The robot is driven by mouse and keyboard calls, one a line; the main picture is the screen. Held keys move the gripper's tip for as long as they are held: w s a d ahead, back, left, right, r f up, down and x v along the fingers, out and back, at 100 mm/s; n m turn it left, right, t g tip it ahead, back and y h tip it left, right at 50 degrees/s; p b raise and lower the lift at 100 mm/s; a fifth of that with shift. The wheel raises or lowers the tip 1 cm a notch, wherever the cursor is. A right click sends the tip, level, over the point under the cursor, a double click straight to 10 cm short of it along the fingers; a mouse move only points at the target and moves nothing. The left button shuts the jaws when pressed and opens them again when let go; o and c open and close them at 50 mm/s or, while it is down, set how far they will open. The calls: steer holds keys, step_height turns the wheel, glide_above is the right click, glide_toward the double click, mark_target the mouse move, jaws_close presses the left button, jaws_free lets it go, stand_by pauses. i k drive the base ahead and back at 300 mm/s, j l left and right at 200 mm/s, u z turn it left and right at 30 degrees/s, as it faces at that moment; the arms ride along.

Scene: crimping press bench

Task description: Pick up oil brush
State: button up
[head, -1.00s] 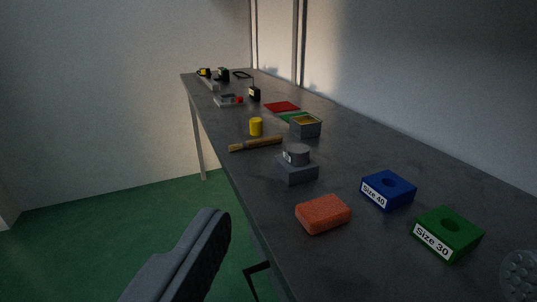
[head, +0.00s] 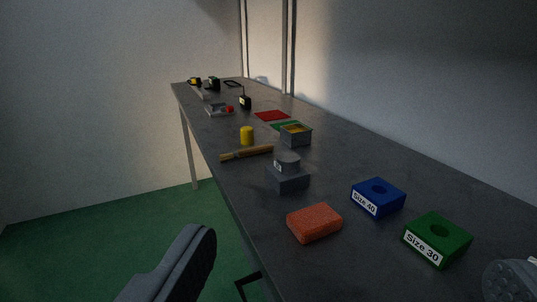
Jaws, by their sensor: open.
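The oil brush (head: 247,153) lies flat on the dark bench near its left edge. It has a yellow-brown wooden handle pointing right and its bristle end at the left, close to the edge. My gripper shows only in part: one dark ribbed finger (head: 172,268) at the bottom left, and a grey rounded part at the bottom right corner. The fingers are wide apart with nothing between them. The brush is well beyond them, farther along the bench.
An orange sponge (head: 314,222), a blue "Size 40" block (head: 378,197), a green "Size 30" block (head: 437,239) and a grey die block (head: 288,180) lie nearer. A yellow cylinder (head: 247,136) stands just behind the brush. A grey box (head: 295,138) is to its right.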

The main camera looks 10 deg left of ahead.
mark_target(252, 151)
steer(key=i+j+u, duration=0.25)
steer(key=i, duration=0.2)
steer(key=i+j+u, duration=0.3)
steer(key=i, duration=0.2)
